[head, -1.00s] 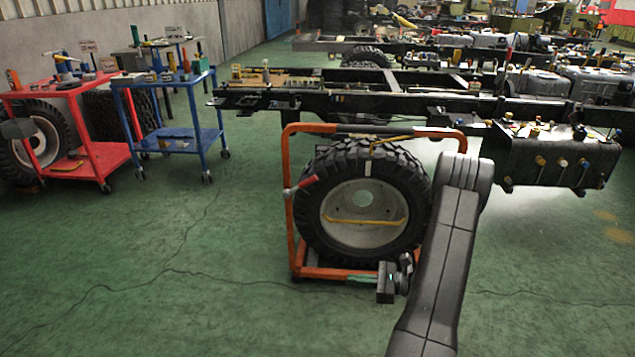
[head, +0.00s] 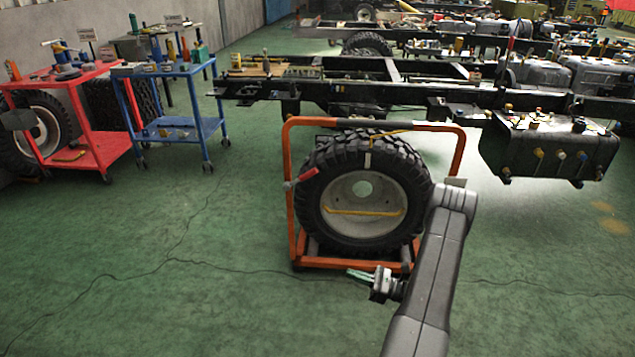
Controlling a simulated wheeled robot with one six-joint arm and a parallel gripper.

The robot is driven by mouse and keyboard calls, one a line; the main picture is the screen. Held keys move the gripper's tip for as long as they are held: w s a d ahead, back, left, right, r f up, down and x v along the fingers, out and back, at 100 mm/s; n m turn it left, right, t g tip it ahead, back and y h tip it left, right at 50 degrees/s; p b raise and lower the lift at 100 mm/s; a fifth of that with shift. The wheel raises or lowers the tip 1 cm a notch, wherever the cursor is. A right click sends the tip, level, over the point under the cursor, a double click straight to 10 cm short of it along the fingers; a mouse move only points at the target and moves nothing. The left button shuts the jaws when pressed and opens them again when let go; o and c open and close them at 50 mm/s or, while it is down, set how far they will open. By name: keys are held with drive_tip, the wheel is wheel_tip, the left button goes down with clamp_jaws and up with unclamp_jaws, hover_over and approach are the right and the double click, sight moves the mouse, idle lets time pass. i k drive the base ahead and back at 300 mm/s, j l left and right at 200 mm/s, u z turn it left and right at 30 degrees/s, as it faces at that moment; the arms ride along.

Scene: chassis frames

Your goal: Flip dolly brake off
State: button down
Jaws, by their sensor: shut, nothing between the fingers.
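The orange wheel dolly (head: 288,210) stands on the green floor ahead of me and holds a large black tyre (head: 313,178) upright. A yellow bar (head: 362,212) crosses the wheel's pale hub. I cannot tell which part is the brake. My gripper (head: 350,273) is low in front of the dolly's base, near its lower right part. Its fingers point left and look shut and empty. It appears apart from the red-gripped lever.
A red cart (head: 100,150) and a blue cart (head: 160,133) with tools stand at the left. A black truck chassis (head: 400,95) with a tank (head: 550,150) runs behind the dolly. The floor in front and to the left is clear.

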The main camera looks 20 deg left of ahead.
sight(287, 185)
drive_tip(key=i+j, duration=0.2)
drive_tip(key=i, duration=0.25)
drive_tip(key=i+j+u, duration=0.1)
drive_tip(key=i, duration=0.3)
drive_tip(key=i+j, duration=0.2)
drive_tip(key=i, duration=0.25)
drive_tip(key=u, duration=0.05)
